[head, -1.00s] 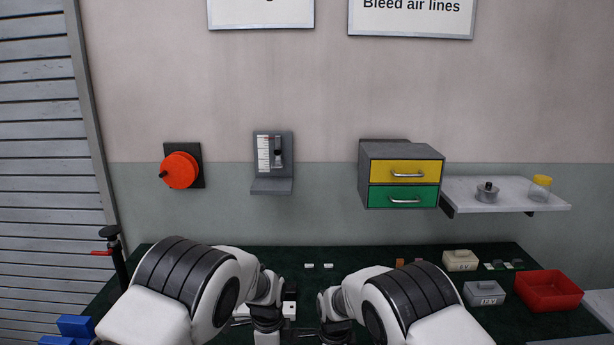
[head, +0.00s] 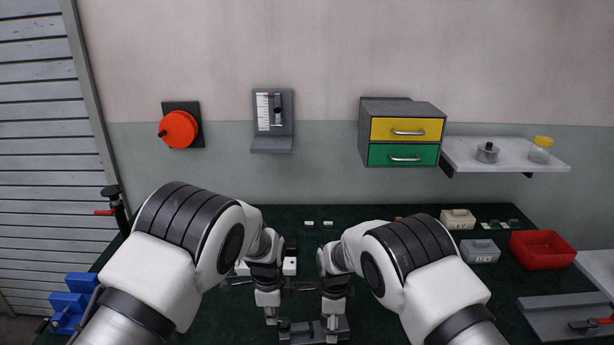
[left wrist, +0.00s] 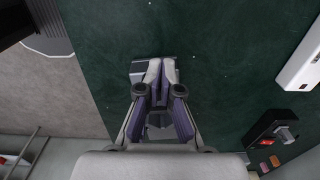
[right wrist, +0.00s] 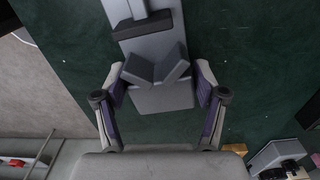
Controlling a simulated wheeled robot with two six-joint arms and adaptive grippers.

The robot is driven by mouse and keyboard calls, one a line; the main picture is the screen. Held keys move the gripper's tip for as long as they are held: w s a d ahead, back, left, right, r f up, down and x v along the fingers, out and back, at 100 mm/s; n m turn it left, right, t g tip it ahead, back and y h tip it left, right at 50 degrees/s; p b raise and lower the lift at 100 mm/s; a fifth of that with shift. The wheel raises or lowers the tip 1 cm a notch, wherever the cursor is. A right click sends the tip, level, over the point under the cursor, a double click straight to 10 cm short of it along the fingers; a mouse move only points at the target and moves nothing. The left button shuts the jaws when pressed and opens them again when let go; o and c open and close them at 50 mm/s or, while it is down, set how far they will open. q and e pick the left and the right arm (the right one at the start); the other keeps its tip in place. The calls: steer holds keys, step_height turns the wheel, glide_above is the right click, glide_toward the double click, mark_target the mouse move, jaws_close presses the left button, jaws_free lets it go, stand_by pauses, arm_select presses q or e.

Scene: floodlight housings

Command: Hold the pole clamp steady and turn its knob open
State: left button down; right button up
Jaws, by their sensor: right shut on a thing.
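A grey clamp piece (head: 300,330) with a flat plate and an upright block lies on the dark green table, at the bottom edge of the head view; I take it for the pole clamp. In the right wrist view its V-shaped plates (right wrist: 155,66) stand between the fingers of my right gripper (right wrist: 160,72), which is shut on it. My left gripper (head: 268,312) is beside the clamp's left end. In the left wrist view its fingertips (left wrist: 160,72) meet, with grey parts behind them. I cannot make out the knob.
A red tray (head: 542,262), labelled boxes (head: 458,219) and a grey plate (head: 560,312) with a red-handled part are at the right. Blue blocks (head: 70,300) are at the left. A drawer unit (head: 402,130) and a shelf (head: 500,158) hang on the wall.

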arm_select(q)
steer(key=shift+s+d+f, duration=0.2)
steer(key=shift+s+d, duration=0.05)
steer(key=shift+s, duration=0.05)
arm_select(e)
steer(key=shift+w+a+r, duration=0.15)
steer(key=shift+w+a, duration=0.1)
steer(key=shift+w, duration=0.05)
arm_select(q)
steer(key=shift+s+a, duration=0.1)
steer(key=shift+a, duration=0.2)
arm_select(e)
steer(key=shift+w, duration=0.1)
steer(key=shift+s+d, duration=0.15)
steer(key=shift+s, duration=0.05)
arm_select(q)
step_height(320, 180, up, 6)
steer(key=shift+a, duration=0.2)
steer(key=shift+r, duration=0.1)
arm_select(e)
steer(key=shift+f, duration=0.2)
steer(key=o, duration=1.3)
arm_select(q)
steer(key=shift+d, duration=0.1)
arm_select(e)
steer(key=shift+d, duration=0.1)
steer(key=shift+r, duration=0.1)
